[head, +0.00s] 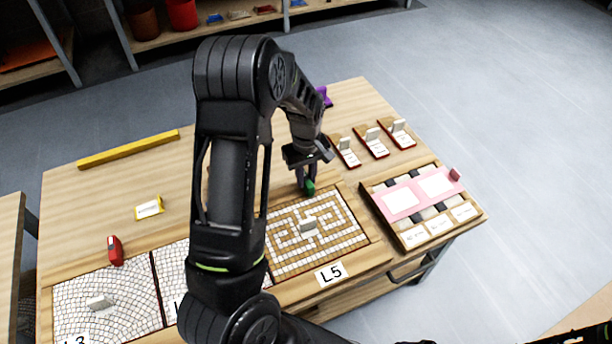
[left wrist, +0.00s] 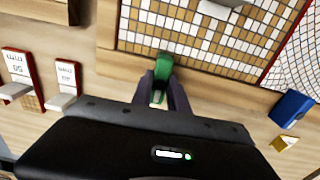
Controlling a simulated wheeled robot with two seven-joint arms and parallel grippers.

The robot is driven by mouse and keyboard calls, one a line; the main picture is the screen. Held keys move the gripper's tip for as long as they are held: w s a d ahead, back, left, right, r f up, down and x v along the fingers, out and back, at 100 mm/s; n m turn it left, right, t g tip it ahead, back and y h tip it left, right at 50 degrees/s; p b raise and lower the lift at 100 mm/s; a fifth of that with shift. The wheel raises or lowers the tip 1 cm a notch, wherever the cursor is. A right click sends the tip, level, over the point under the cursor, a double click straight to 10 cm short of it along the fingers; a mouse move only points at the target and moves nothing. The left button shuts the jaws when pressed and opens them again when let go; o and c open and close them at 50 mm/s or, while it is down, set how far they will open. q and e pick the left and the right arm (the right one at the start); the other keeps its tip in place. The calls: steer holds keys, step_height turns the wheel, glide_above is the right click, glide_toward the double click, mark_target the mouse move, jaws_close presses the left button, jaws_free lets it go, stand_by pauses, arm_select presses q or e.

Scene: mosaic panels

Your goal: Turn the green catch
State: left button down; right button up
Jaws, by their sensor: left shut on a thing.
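The green catch (head: 309,188) sits at the far edge of the mosaic panel marked L5 (head: 358,238). My left gripper (head: 306,180) reaches down over the catch from above and is shut on it. In the left wrist view the green catch (left wrist: 163,66) stands between the two fingers (left wrist: 162,88), at the panel's edge. The fingers hide part of it. My right gripper does not show clearly in either view.
A red catch (head: 116,250) stands by the left panel. A pink-topped tray (head: 418,201) and several small red-edged blocks (head: 371,141) lie right. A yellow bar (head: 128,149) lies at the back left. A blue piece (left wrist: 292,108) shows in the wrist view.

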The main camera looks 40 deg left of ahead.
mark_target(306, 179)
arm_select(q)
steer(key=c, duration=1.3)
jaws_free()
step_height(306, 179, up, 8)
steer(key=shift+f+p, duration=0.1)
steer(key=shift+p, duration=0.5)
